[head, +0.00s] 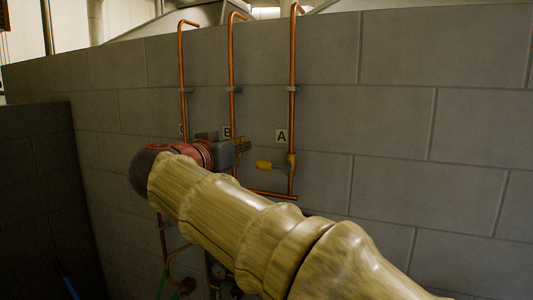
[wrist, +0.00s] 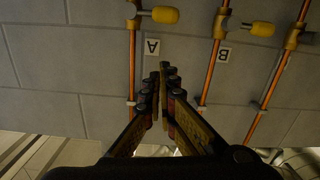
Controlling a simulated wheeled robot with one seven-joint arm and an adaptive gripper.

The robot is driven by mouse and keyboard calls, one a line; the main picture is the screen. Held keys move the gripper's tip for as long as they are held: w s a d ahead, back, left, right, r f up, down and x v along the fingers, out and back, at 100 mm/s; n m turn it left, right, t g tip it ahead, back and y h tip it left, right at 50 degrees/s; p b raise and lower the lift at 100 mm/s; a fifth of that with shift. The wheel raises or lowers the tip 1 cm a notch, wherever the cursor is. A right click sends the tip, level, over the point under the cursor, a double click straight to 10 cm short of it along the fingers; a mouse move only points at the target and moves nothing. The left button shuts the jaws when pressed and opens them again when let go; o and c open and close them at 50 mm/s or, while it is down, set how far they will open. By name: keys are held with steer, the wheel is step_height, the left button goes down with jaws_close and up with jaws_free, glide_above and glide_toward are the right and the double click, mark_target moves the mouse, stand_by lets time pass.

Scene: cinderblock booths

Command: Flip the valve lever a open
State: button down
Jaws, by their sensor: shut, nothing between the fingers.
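Valve lever A has a yellow grip (head: 264,165) that sticks out sideways to the left of its vertical copper pipe, roughly at right angles to it. Its brass body (head: 291,165) sits on the pipe below the "A" label (head: 282,136). In the wrist view, which looks upside down, lever A (wrist: 165,15) shows at the top edge, pointing right from its pipe. My gripper (head: 243,147) is near the wall, left of and slightly above lever A, apart from it. In the wrist view my gripper (wrist: 160,72) is shut and empty, its tips between the A and B labels.
Pipe B (head: 231,75) and a third pipe (head: 183,70) run up the block wall left of pipe A. Lever B (wrist: 262,29) also sticks out sideways. My arm hides much of the lower wall. The wall right of pipe A is clear.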

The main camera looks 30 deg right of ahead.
steer(key=shift+m, duration=0.9)
steer(key=shift+d, duration=0.1)
steer(key=p, duration=0.5)
glide_above(271, 166)
steer(key=a, duration=0.4)
steer(key=f, duration=0.4)
steer(key=shift+d+f, duration=0.25)
steer(key=shift+d, duration=0.1)
